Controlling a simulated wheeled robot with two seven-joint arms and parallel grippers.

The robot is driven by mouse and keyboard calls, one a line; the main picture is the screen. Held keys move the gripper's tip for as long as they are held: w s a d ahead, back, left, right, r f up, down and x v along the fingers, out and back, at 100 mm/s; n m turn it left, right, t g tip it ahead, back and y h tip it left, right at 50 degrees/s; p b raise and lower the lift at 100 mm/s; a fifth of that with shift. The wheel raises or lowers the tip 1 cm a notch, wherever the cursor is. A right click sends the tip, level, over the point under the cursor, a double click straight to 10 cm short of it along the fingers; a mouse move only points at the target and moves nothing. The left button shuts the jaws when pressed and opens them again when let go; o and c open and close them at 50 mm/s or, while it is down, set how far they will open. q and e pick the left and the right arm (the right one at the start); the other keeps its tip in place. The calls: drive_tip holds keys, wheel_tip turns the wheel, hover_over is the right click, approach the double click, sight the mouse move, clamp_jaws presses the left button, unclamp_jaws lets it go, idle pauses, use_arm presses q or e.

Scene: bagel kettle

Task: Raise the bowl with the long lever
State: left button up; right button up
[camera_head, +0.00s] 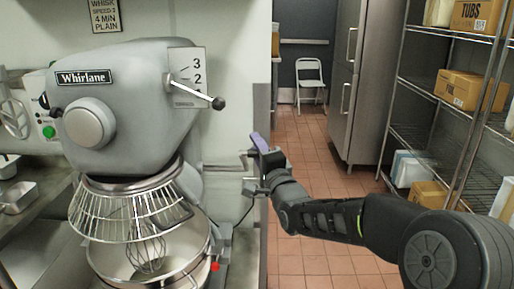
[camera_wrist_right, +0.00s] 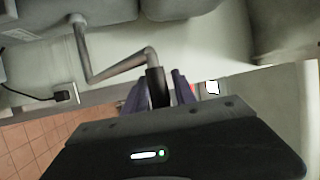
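The grey mixer (camera_head: 125,90) stands at the left, with a wire guard (camera_head: 125,210) under its head. The metal bowl (camera_head: 195,262) sits low under the guard, with the whisk (camera_head: 147,250) reaching into it. The long lever (camera_head: 222,167) sticks out from the mixer's right side. In the right wrist view it is a bent grey rod (camera_wrist_right: 112,70) with a black grip (camera_wrist_right: 157,88). My right gripper (camera_head: 258,155) is at the lever's end. Its purple fingers (camera_wrist_right: 160,88) lie on both sides of the grip; whether they press on it is unclear. My left gripper is out of view.
A short speed lever with a black knob (camera_head: 218,103) juts from the mixer head above the long lever. A metal counter (camera_head: 40,225) lies at the left. Wire shelves with boxes (camera_head: 465,90) stand at the right. The tiled floor (camera_head: 305,170) between is open, with a folding chair (camera_head: 310,75) behind.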

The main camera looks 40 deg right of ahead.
clamp_jaws()
idle(1.1)
